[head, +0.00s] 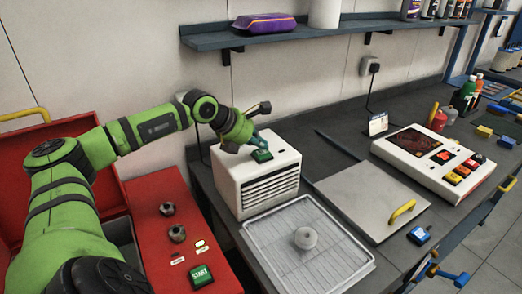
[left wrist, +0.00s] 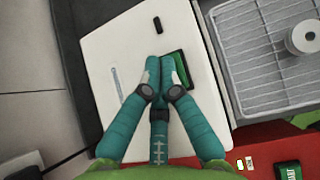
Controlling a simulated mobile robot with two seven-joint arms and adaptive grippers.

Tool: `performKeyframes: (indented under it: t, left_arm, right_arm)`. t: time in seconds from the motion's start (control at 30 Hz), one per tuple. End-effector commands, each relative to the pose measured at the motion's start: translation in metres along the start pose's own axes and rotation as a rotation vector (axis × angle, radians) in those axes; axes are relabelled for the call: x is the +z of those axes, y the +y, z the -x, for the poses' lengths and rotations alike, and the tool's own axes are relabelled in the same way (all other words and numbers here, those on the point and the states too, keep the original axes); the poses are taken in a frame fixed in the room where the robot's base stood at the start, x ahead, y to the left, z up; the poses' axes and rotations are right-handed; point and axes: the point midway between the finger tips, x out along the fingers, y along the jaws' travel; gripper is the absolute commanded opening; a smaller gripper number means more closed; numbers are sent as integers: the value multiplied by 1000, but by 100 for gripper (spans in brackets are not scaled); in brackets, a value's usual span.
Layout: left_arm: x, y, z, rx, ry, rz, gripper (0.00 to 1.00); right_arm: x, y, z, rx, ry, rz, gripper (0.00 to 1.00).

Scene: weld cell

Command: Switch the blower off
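The blower (head: 230,188) is a white box with a slatted front, standing on the dark bench. A green switch (head: 262,156) sits on its top near the front edge. In the left wrist view the switch (left wrist: 181,70) is partly hidden by a fingertip. My left gripper (head: 254,143) is over the blower's top, right by the switch. In the left wrist view its teal fingertips (left wrist: 159,62) are together with nothing between them, overlapping the switch's left side. I cannot tell whether they touch it. My right gripper is not in view.
A wire tray (head: 352,262) with a white spool stands in front of the blower. A red cabinet (head: 215,262) with a green START button is at left. A flat plate with a yellow handle (head: 402,210) and a control console (head: 425,172) are at right. A shelf (head: 290,38) runs above.

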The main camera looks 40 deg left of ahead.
Motion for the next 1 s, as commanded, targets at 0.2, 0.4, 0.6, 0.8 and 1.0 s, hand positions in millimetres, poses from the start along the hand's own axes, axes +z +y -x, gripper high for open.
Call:
performKeyframes:
  t: [0.2, 0.4, 0.6, 0.8, 1.0]
  left_arm:
    - [2, 0, 2, -1, 0, 0, 0]
    - [4, 0, 4, 0, -1, 0, 0]
    - [18, 0, 17, 0, -1, 0, 0]
    - [32, 0, 31, 0, -1, 0, 0]
    - [45, 0, 43, 0, -1, 0, 0]
  right_arm:
    - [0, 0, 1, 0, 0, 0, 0]
    - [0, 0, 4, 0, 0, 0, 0]
    - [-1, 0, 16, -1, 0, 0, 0]
    - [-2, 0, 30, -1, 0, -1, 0]
    - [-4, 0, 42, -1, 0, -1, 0]
